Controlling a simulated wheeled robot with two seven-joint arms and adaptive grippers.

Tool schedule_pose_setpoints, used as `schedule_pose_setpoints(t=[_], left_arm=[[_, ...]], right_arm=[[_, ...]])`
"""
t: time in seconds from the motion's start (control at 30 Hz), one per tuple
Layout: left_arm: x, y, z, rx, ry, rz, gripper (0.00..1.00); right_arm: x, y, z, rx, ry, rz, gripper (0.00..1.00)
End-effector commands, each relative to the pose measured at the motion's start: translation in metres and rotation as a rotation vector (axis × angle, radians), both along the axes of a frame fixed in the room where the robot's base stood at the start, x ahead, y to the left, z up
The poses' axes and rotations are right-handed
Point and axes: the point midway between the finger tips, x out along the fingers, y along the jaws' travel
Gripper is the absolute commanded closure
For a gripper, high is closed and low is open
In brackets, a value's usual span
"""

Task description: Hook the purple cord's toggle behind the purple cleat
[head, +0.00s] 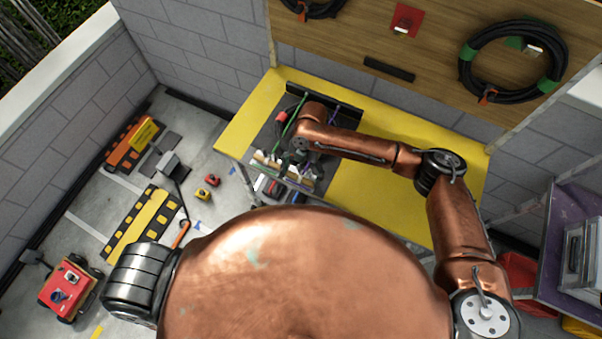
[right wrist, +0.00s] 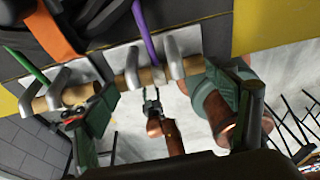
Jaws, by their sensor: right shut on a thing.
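The purple cord (right wrist: 144,32) runs down to a wooden toggle (right wrist: 118,85) in the right wrist view. The purple cleat's two pale metal prongs (right wrist: 175,57) stand on either side of the cord. The prongs overlap the toggle in this view; I cannot tell whether they bear on it. My right gripper (right wrist: 165,95) has its fingers at the toggle's two ends and is shut on it. In the head view my right gripper (head: 297,157) is over the panel's near edge, partly hidden by its wrist. My left gripper (right wrist: 152,100) shows small beyond the toggle, its fingers apart.
A green cord (right wrist: 27,65) with another toggle and cleat (right wrist: 60,82) lies to the left. An orange strap (right wrist: 58,28) is above. The yellow table (head: 385,165) is clear right of the dark panel. Coiled black cables (head: 512,60) hang on the wooden wall behind.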

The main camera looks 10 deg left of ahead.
Motion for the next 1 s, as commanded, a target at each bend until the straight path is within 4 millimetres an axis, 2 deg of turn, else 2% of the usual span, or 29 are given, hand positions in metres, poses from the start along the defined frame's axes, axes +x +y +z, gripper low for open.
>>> schedule_pose_setpoints(t=[0.13,0.17,0.43,0.77,0.87,1.0], left_arm=[[0.000,0.000,0.000,0.000,0.000,0.000,0.60],[0.000,0.000,0.000,0.000,0.000,0.000,0.60],[0.000,0.000,0.000,0.000,0.000,0.000,0.60],[-0.002,0.003,0.000,0.002,0.002,0.000,0.60],[-0.002,0.002,0.000,0.002,0.002,0.000,0.60],[-0.001,0.001,0.000,0.001,0.001,0.000,0.60]], right_arm=[[-0.001,0.001,0.000,0.001,0.002,0.001,0.45],[-0.001,0.001,0.000,0.001,0.002,0.001,0.20],[-0.001,0.000,0.000,0.001,0.001,0.001,0.02],[0.000,0.000,0.002,0.001,0.000,0.000,0.01],[0.003,0.000,0.009,0.002,-0.003,0.000,0.01],[0.009,-0.001,0.031,0.003,-0.003,0.000,0.01]])
